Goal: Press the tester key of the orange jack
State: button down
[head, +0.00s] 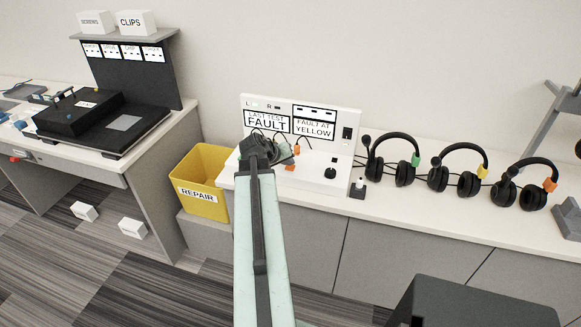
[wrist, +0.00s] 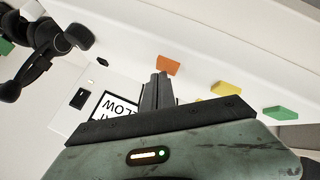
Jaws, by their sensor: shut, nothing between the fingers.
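The tester (head: 325,172) is a white unit on the counter. Its upright panel reads "LAST TEST FAULT" and "FAULT AT YELLOW". My gripper (head: 258,150) is over its left part, fingers shut and empty, hiding some of its face. An orange block (head: 290,168) lies low on the tester, right of my gripper, with another orange piece (head: 296,149) by a cable above it. In the wrist view an orange key-like block (wrist: 168,65) is just past my fingertips (wrist: 158,77); I cannot tell whether they touch. A yellow block (wrist: 226,88) and a green block (wrist: 282,113) follow to its right.
Headsets with green (head: 416,159), yellow (head: 484,169) and orange (head: 550,184) tags stand on the counter right of the tester. A yellow REPAIR bin (head: 202,172) is at its left. Cables run close to my gripper.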

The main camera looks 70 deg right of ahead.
aim_at(289, 168)
jog(key=shift+f, duration=0.3)
jog(key=shift+r, duration=0.2)
dwell(0.3)
jog(key=shift+r+p, duration=0.6)
jog(key=shift+r, duration=0.05)
notch_tip(289, 168, up, 5)
jog(key=p, duration=0.5)
jog(key=shift+r, duration=0.15)
dwell(0.3)
